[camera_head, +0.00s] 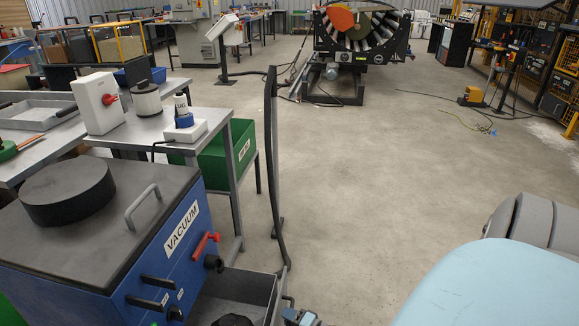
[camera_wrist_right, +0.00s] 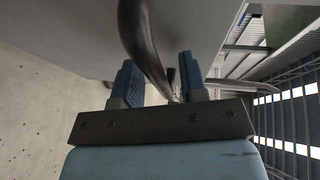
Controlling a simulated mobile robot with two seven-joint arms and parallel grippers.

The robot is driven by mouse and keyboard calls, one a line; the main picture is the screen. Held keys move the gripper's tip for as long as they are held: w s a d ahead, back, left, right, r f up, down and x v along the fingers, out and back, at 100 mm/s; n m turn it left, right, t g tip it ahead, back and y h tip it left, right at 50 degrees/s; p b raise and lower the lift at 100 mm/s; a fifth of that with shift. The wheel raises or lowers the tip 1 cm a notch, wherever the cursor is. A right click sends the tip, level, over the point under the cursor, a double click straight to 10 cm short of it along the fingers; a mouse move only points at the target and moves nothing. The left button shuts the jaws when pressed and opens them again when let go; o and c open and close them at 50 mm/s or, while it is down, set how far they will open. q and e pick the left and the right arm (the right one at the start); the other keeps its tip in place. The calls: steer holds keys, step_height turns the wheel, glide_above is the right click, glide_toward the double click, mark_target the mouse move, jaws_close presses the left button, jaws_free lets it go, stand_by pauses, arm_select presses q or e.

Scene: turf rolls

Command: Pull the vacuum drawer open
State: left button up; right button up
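The blue vacuum box (camera_head: 178,262) with a grey top and a "VACUUM" label stands at the lower left of the head view. Two black handles (camera_head: 157,281) and a red lever (camera_head: 205,244) are on its front. A grey open-topped tray, possibly the drawer (camera_head: 258,287), juts out below the front at the bottom edge; its lower part is cut off. My right gripper (camera_head: 300,317) shows only in part beside the tray's right end. In the right wrist view its fingers (camera_wrist_right: 160,86) are apart, with a dark curved bar (camera_wrist_right: 142,38) reaching between or just beyond them; contact is unclear. My left gripper is out of view.
A metal table (camera_head: 217,118) with a green bin (camera_head: 225,155) stands behind the vacuum box. A thin dark upright post (camera_head: 272,150) rises beside them. The concrete floor (camera_head: 370,180) to the right is clear up to the drum machine (camera_head: 360,45).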

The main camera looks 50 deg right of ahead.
steer(key=shift+s, duration=0.3)
arm_select(q)
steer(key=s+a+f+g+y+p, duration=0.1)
steer(key=p, duration=0.2)
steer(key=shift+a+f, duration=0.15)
arm_select(e)
steer(key=v, duration=1.3)
steer(key=shift+r, duration=0.1)
